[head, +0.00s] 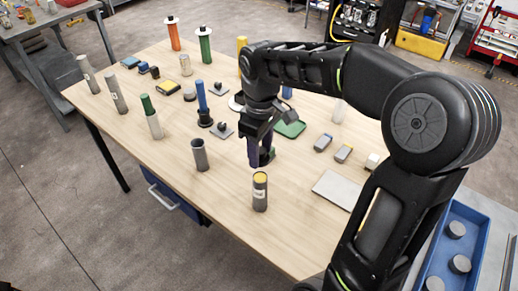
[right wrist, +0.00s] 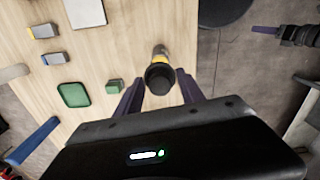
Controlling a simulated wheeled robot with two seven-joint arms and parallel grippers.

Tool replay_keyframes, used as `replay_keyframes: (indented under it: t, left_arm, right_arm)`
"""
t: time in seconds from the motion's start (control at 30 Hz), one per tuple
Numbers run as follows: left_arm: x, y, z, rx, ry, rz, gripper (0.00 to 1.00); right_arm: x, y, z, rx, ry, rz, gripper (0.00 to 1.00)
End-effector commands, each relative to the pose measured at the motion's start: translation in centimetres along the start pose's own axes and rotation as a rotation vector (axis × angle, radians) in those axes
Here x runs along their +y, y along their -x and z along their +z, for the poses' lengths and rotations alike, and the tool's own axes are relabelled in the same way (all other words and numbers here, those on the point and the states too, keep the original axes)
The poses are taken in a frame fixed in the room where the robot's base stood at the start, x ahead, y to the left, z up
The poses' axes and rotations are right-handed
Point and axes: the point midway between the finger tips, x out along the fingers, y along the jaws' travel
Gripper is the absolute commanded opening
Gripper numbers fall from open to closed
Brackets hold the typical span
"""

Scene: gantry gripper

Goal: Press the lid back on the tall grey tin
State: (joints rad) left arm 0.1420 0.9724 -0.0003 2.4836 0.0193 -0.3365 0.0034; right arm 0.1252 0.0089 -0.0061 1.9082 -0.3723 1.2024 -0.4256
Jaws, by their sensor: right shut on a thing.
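A tall grey tin (head: 260,195) with a pale label and a yellow top stands upright near the table's front edge. Its yellow part (right wrist: 160,57) shows in the right wrist view. My right gripper (head: 260,160) points down behind the tin and above it, apart from it. In the right wrist view a dark round piece, apparently the lid (right wrist: 158,79), sits between the purple fingers and hides part of the tin. My right gripper is shut on it. My left gripper (right wrist: 267,29) shows only at the upper right of the right wrist view; its opening is unclear.
An open grey tube (head: 200,155) stands left of the tin. A flat pale plate (head: 336,189) lies to the right. A green tray (head: 292,129) and small grey boxes (head: 323,142) lie behind. The wood around the tin's foot is clear.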

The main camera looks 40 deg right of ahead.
Motion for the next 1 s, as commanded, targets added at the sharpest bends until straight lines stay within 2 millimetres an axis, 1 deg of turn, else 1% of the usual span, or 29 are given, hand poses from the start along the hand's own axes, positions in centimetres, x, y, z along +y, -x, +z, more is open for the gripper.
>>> replay_keyframes:
  t: [0.23,0.37,0.57,0.83,1.0]
  left_arm:
    - [0.0,-0.1,-0.1,0.001,-0.001,0.0,0.5]
    - [-0.1,-0.4,-0.1,0.003,-0.001,0.001,0.5]
    - [-0.3,-1.5,-0.1,0.007,-0.003,0.004,0.5]
    - [-0.8,-3.5,-0.2,0.013,-0.007,0.011,0.5]
    - [-0.9,-4.2,-0.4,0.017,-0.009,0.014,0.5]
  right_arm:
    - [0.0,-0.1,0.0,0.001,-0.001,0.0,0.08]
    - [0.0,-0.5,0.0,0.0,-0.002,0.0,0.08]
    - [0.0,-2.0,0.0,0.001,-0.002,0.001,0.08]
    - [0.0,-4.6,0.0,0.0,-0.002,0.0,0.08]
    - [0.0,-5.8,0.0,0.0,-0.002,0.0,0.08]
